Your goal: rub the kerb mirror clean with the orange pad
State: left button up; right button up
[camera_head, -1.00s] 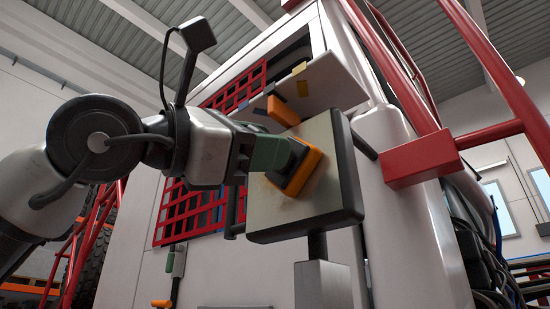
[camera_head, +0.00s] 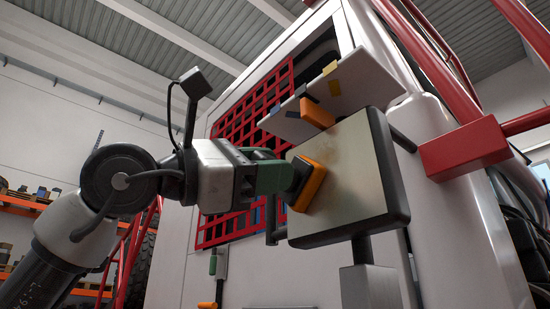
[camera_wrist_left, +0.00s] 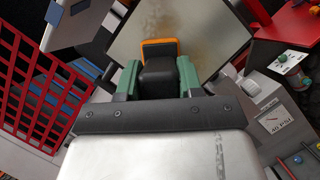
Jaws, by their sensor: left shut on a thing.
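The kerb mirror (camera_head: 358,150) is a square plate with a black rim, on a grey post beside the truck. Its face is pale, and in the left wrist view the mirror (camera_wrist_left: 215,38) shows a brownish smear beyond the pad. The orange pad (camera_head: 311,188) has a black grip and lies against the face near its left edge; whether it touches all over I cannot tell. My left gripper (camera_head: 285,178) has green fingers shut on the pad's black grip (camera_wrist_left: 158,76). The pad's orange edge (camera_wrist_left: 160,43) shows past the fingers. My right gripper is not in view.
A red window grid (camera_head: 235,150) is behind my left arm. A pale flap (camera_head: 345,88) with coloured tags and an orange block (camera_head: 317,113) are just above the mirror. A red bar bracket (camera_head: 463,149) stands close on the right.

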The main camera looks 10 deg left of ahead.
pick_arm(q)
jog(key=shift+w+a+r+p, duration=0.25)
jog(key=shift+a+r+p, duration=0.1)
jog(key=shift+r+p, duration=0.15)
jog(key=shift+w+a+r+p, duration=0.25)
jog(key=shift+a+r+p, duration=0.05)
jog(key=shift+r+p, duration=0.15)
jog(key=shift+s+d+r+b, duration=0.1)
jog(key=shift+s+d+b, duration=0.15)
jog(key=shift+s+d, duration=0.3)
jog(key=shift+s+d+b, duration=0.2)
jog(key=shift+s+d, duration=0.15)
jog(key=shift+d, duration=0.3)
jog(key=shift+d, duration=0.1)
jog(key=s+d+b, duration=0.2)
jog(key=s+d, duration=0.2)
jog(key=d, duration=0.2)
jog(key=shift+s, duration=0.4)
